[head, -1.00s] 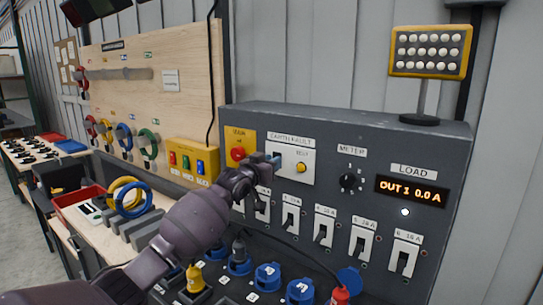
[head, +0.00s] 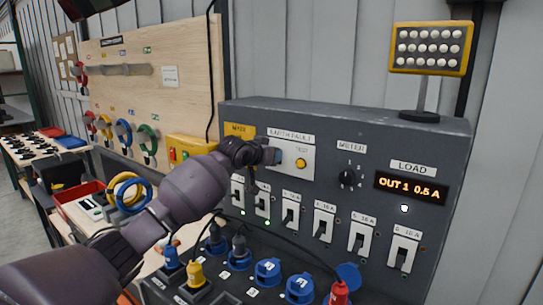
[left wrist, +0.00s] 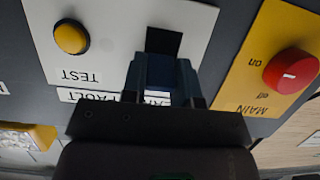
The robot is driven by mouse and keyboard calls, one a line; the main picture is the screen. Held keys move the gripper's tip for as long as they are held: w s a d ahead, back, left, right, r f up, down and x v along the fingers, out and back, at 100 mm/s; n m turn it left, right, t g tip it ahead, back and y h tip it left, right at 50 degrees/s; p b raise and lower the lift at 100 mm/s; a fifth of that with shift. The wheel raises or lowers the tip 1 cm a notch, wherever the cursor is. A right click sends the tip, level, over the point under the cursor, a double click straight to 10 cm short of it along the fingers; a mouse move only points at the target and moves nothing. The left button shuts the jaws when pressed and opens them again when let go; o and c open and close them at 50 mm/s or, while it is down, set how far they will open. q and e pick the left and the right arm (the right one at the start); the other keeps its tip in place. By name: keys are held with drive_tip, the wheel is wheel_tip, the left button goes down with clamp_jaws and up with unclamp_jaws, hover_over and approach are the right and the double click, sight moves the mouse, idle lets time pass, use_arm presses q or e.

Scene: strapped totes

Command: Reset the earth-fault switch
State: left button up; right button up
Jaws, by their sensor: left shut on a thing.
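The earth-fault panel (head: 284,150) is a white plate on the grey switchboard, with a yellow TEST button (head: 301,163). It shows upside down in the left wrist view, with the button (left wrist: 71,37) beside a black slot (left wrist: 163,42). My left gripper (head: 268,156) is at the panel's left part, in front of that slot. In the left wrist view its fingers are shut on the dark blue earth-fault switch (left wrist: 163,72). The gripper hides part of the switch, so its exact position is unclear. My right gripper is not in view.
The red MAIN knob (left wrist: 291,70) on its yellow plate is close beside the gripper. Several white breakers (head: 324,221) line up below, above blue sockets and plugs with cables. The load display (head: 411,188) reads OUT 1 0.5 A. A lamp panel (head: 431,48) stands on top.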

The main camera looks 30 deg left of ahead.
use_arm(q)
drive_tip(key=o, duration=0.9)
drive_tip(key=shift+s+a+r, duration=0.1)
drive_tip(key=shift+s+r, duration=0.05)
drive_tip(key=shift+s, duration=0.35)
drive_tip(key=b+v, duration=0.2)
drive_tip(key=v, duration=0.7)
drive_tip(key=shift+s+r, duration=0.15)
drive_tip(key=shift+s, duration=0.2)
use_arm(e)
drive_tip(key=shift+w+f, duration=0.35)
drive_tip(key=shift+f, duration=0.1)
